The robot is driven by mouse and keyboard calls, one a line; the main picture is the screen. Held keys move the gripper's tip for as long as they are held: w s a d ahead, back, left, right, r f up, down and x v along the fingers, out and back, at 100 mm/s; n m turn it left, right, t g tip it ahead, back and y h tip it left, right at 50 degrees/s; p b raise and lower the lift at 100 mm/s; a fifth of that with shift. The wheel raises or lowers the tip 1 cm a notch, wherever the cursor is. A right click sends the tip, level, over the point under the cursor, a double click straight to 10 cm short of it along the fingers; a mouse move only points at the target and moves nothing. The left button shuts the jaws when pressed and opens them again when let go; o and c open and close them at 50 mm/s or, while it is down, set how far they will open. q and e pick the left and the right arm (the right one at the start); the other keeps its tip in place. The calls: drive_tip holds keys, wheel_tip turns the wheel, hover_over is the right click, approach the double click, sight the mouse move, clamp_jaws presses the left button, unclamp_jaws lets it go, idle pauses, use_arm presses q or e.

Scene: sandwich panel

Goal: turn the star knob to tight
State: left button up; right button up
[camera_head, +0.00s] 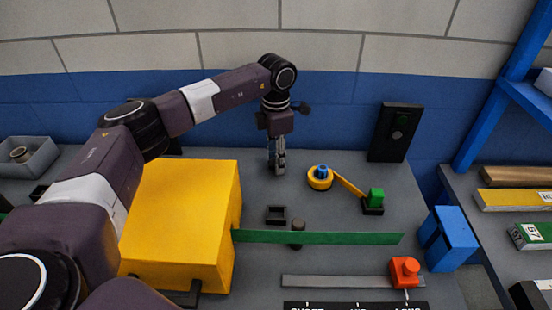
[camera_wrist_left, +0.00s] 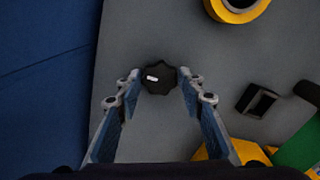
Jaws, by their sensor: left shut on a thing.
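The star knob (camera_wrist_left: 157,80) is a small black lobed knob with a short white mark on top. In the left wrist view it sits between the fingertips of my left gripper (camera_wrist_left: 157,74). My left gripper (camera_head: 277,163) reaches straight down to the grey panel (camera_head: 330,212) near its back edge in the head view. It is shut on the star knob, one finger on each side. In the head view the knob is hidden by the fingers. The white mark points sideways, roughly left to right, in the wrist view. My right gripper is not in view.
A yellow round part with a blue top (camera_head: 321,177) and an arm to a green block (camera_head: 376,196) stands right of the gripper. A large yellow box (camera_head: 185,225), a green strip (camera_head: 330,238) and an orange-red slider (camera_head: 405,271) are nearer. A black wall box (camera_head: 395,132) stands behind.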

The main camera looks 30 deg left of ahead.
use_arm(q)
drive_tip(key=shift+r, duration=0.1)
drive_tip(key=o, duration=1.2)
drive_tip(key=shift+c, duration=0.2)
wheel_tip(320, 180, up, 12)
